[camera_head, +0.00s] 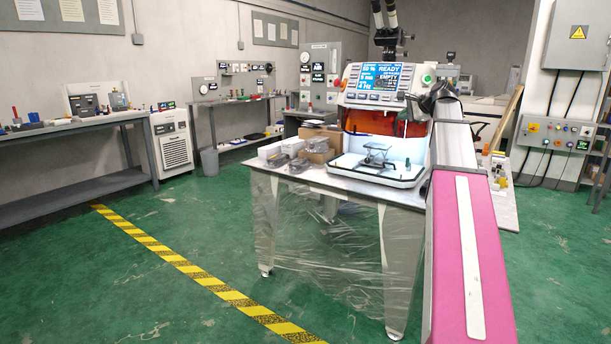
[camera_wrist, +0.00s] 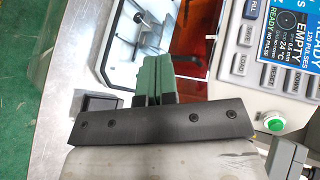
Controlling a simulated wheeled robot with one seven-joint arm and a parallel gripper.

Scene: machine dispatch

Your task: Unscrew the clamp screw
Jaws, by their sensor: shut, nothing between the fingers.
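My gripper (camera_wrist: 153,60) shows in the wrist view, with its two green fingers pressed together and nothing between them. It is over the machine's front left area, beside the control panel (camera_wrist: 290,65). In the head view, the machine (camera_head: 378,85) stands on a table with its orange window raised above a lit white bay. A small metal fixture (camera_head: 376,152) stands in that bay. I cannot make out the clamp screw in either view. In the head view, my arm reaches along the machine's right side and hides part of it; the fingers cannot be told there.
The machine's screen (camera_head: 381,76) reads READY and EMPTY. Grey parts, white boxes and a cardboard box (camera_head: 318,150) lie on the table (camera_head: 340,188) left of the machine. A green button (camera_wrist: 274,123) is near my gripper.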

